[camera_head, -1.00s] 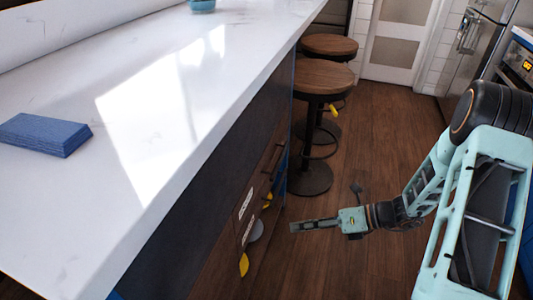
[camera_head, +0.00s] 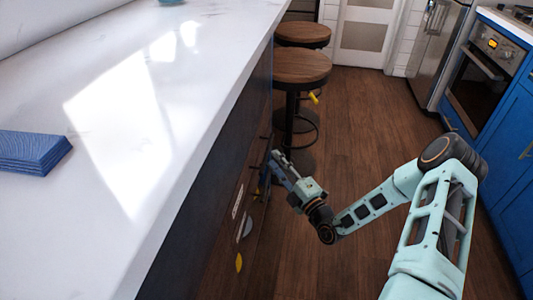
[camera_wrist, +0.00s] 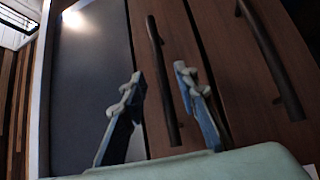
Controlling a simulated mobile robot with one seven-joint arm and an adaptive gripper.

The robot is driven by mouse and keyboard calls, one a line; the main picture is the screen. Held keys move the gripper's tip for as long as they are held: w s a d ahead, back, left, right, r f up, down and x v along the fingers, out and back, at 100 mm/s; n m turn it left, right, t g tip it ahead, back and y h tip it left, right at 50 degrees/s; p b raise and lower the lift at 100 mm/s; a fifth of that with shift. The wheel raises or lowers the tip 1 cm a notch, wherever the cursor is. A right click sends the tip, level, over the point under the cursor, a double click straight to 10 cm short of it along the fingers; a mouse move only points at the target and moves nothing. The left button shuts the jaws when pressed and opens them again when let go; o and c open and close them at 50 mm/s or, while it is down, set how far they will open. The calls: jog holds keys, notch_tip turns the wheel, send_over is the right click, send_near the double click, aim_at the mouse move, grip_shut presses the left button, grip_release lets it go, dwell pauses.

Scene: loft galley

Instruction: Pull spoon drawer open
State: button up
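Brown drawer fronts (camera_wrist: 215,60) with dark bar handles fill much of the wrist view. One handle (camera_wrist: 162,85) lies between the two fingers of my gripper (camera_wrist: 158,72). My gripper is open, with a finger on each side of this handle; contact is not clear. A second bar handle (camera_wrist: 270,60) is to the right. In the head view my gripper (camera_head: 275,164) is close to the island's drawer side. A white label (camera_head: 238,201) is on the island front; its text is too small to read. I cannot tell which drawer is the spoon drawer.
The white countertop (camera_head: 160,120) overhangs the drawers and carries a blue block (camera_head: 32,152). Stools (camera_head: 301,68) stand at the island's far end. An oven (camera_head: 484,70) and blue cabinets (camera_head: 508,155) line the right. The wooden floor (camera_head: 365,125) between is clear.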

aim_at(267, 150)
jog(key=shift+b+x, duration=0.45)
jog(key=shift+x, duration=2.35)
jog(key=shift+s, duration=0.1)
grip_shut()
